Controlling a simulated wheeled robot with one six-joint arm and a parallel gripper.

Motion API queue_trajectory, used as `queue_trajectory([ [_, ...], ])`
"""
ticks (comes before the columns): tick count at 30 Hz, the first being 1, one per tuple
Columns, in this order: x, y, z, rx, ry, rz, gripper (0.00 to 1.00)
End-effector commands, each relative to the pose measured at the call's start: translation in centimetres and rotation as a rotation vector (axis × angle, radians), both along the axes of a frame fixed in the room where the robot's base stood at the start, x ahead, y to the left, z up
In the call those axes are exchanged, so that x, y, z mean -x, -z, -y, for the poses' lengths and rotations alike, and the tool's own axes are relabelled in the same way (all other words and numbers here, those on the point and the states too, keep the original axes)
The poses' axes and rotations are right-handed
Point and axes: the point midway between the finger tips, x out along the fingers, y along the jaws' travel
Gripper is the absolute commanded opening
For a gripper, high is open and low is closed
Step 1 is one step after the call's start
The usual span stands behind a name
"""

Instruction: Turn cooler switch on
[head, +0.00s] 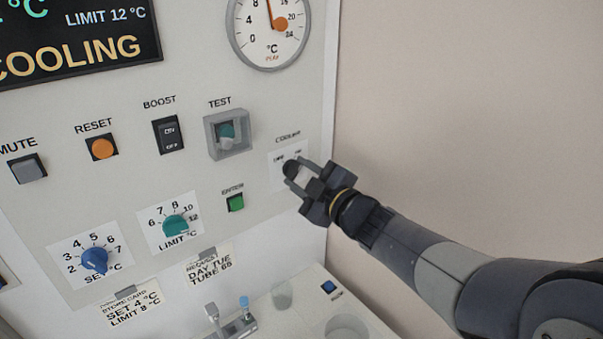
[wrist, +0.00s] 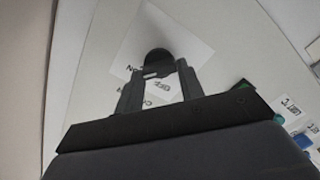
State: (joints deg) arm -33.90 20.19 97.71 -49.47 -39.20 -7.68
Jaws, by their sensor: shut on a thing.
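The cooler switch (head: 291,168) is a small black rotary knob on a white plate at the right edge of the panel, under a label that seems to read COOLING. My gripper (head: 298,174) reaches it from the lower right and is shut on it. In the wrist view the round dark knob (wrist: 158,60) sits between the fingertips of my gripper (wrist: 160,75). The white plate around it carries small print, partly covered by the fingers. The knob's pointer and exact setting cannot be read.
The TEST switch (head: 227,134) in its grey guard is just left of my gripper. The green ENTER button (head: 236,203) lies lower left. A shelf below holds a glass (head: 282,295) and a small rack (head: 232,322). The wall to the right is bare.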

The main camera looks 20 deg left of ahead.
Motion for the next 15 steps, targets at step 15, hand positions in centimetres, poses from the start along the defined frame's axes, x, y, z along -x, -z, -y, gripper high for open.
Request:
queue_trajectory([
  [15, 0.0, 0.16, 0.02, -0.004, 0.0, -0.015, 0.39],
])
